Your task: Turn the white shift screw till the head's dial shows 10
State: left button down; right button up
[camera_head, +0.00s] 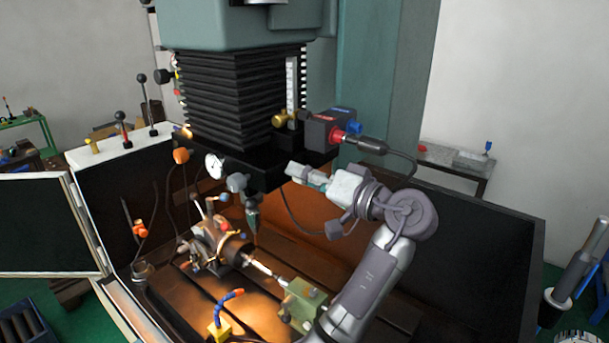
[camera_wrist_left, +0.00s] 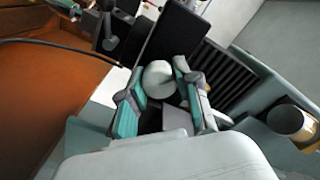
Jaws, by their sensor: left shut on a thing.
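My left gripper (camera_head: 308,177) reaches up to the machine's head from the lower right, its tips by the black block under the bellows. In the left wrist view its two teal-padded fingers (camera_wrist_left: 161,92) are shut on a white round knob (camera_wrist_left: 159,78), which looks like the white shift screw. In the head view the screw is hidden behind the fingers. A small round white dial (camera_head: 214,166) sits on the left of the black block; its reading is too small to tell. My right gripper is not in view.
The indexing chuck (camera_head: 228,246) stands on the slotted bed below, with a green block (camera_head: 302,302) to its right. A red and blue boxed device (camera_head: 328,130) with a black cable sits just above my gripper. Dark guard walls (camera_head: 470,255) enclose the bed.

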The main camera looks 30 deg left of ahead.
pick_arm(q)
jog(key=shift+r, duration=0.1)
jog(key=c, duration=0.8)
grip_release()
jog(key=d, duration=0.7)
jog(key=shift+s+d, duration=0.3)
jog(key=shift+s, duration=0.05)
